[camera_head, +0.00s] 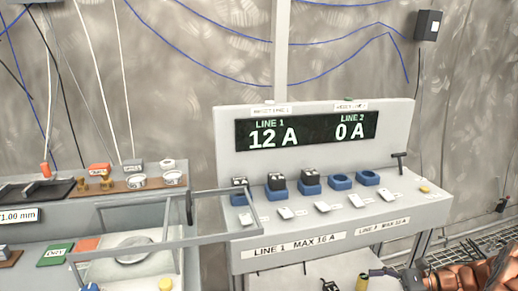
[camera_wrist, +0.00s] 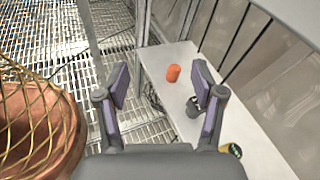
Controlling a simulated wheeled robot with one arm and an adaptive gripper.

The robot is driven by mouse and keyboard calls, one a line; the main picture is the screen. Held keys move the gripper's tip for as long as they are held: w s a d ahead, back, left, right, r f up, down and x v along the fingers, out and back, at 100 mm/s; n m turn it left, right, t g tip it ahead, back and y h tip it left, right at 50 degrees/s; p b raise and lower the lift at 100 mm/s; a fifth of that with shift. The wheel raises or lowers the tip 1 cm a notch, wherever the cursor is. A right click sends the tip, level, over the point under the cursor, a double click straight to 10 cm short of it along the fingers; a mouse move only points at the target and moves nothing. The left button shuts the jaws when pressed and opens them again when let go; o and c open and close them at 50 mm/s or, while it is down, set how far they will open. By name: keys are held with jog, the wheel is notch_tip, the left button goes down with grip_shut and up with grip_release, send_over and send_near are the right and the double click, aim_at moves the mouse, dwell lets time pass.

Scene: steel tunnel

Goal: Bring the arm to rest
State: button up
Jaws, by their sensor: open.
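My gripper (camera_wrist: 160,88) is open in the wrist view, with its two fingers wide apart and nothing between them. It hangs above a pale bench top or shelf (camera_wrist: 212,108) and the grating floor. In the head view, my gripper (camera_head: 392,275) is a small dark shape at the lower right edge, below the panel. My arm enters from the lower right corner there, and most of it is out of view.
A console (camera_head: 232,170) shows 12 A on line 1 and 0 A on line 2. An instrument bench (camera_head: 130,215) stands left. An orange cylinder (camera_wrist: 173,73), a dark cylinder (camera_wrist: 194,107) and a yellow-green-topped item (camera_wrist: 232,150) are near my gripper. Grating floor (camera_wrist: 50,45) is clear.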

jog(key=s+a+r+n+g+h+p, duration=0.35)
jog(key=s+a+r, duration=0.25)
jog(key=a+r, duration=0.35)
jog(key=s+a+r+n+g+h+p, duration=0.25)
jog(key=s+a+r+n+p, duration=0.3)
jog(key=a+r, duration=0.4)
jog(key=s+d+r+n+h+p, duration=0.1)
jog(key=s+r+n+h+p, duration=0.3)
jog(key=s, duration=0.7)
jog(key=s+r+n+h+p, duration=0.5)
jog(key=s+r, duration=0.3)
jog(key=s, duration=0.3)
jog(key=shift+s+d+r+p, duration=0.2)
jog(key=shift+d+r+p, duration=0.1)
jog(key=shift+d+p, duration=0.1)
